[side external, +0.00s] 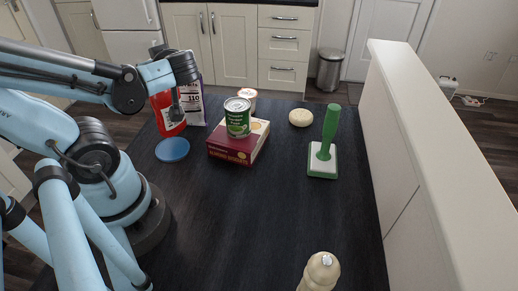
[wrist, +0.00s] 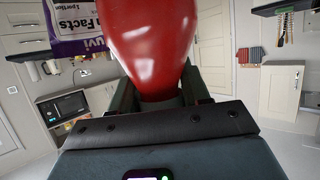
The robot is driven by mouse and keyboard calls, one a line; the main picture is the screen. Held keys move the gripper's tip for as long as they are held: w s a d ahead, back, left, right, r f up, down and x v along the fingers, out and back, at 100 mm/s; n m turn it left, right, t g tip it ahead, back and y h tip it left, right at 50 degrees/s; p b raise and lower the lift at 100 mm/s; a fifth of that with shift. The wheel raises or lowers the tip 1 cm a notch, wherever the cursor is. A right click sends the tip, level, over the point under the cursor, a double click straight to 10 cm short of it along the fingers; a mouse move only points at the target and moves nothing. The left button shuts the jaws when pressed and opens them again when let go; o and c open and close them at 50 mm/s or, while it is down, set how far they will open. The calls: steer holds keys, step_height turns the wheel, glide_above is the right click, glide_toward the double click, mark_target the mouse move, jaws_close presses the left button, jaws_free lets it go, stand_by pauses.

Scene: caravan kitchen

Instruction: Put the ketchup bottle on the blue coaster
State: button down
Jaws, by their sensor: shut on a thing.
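The red ketchup bottle (side external: 168,122) is at the back left of the dark table, just behind the blue coaster (side external: 172,149) in the side view. My gripper (side external: 176,100) is shut on the bottle, which also fills the upper middle of the wrist view (wrist: 152,45) between the two fingers. The bottle looks slightly tilted in the side view. I cannot tell whether its base touches the table. The coaster is round, flat and bare; it does not show in the wrist view.
A white and purple packet (side external: 196,90) stands right behind the bottle. A dark red box (side external: 234,150) with a green can (side external: 238,120) on it is right of the coaster. The table's middle is clear.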

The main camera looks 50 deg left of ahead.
steer(key=shift+f, duration=1.7)
steer(key=c, duration=0.5)
jaws_free()
steer(key=shift+f, duration=0.1)
steer(key=shift+v, duration=3.8)
